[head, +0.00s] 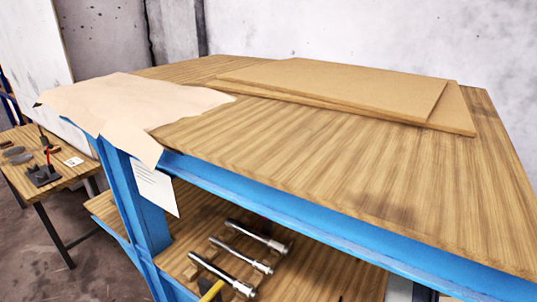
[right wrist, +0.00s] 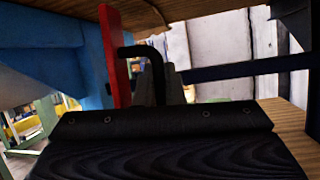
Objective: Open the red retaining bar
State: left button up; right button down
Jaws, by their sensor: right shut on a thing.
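The red retaining bar (right wrist: 115,55) shows in the right wrist view as a flat upright piece, tilted slightly, left of centre. A black bent rod (right wrist: 158,70) stands just to its right, its top bending toward the bar. My right gripper (right wrist: 160,82) is in the right wrist view with its grey fingers close around the rod's lower part, shut on it. The fingers and the dark body in front hide the lower ends of rod and bar. My left gripper is in neither view. The head view does not clearly show the bar.
A wooden workbench (head: 400,190) on a blue frame (head: 260,200) carries flat boards (head: 340,85) and a paper sheet (head: 120,100). Metal tools (head: 235,262) lie on its lower shelf. A small table (head: 70,175) at left holds a dark stand (head: 42,178). The bench underside is close above my right gripper.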

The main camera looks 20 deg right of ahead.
jog(key=c, duration=1.8)
grip_release()
jog(key=b+v, duration=0.2)
jog(key=v, duration=0.6)
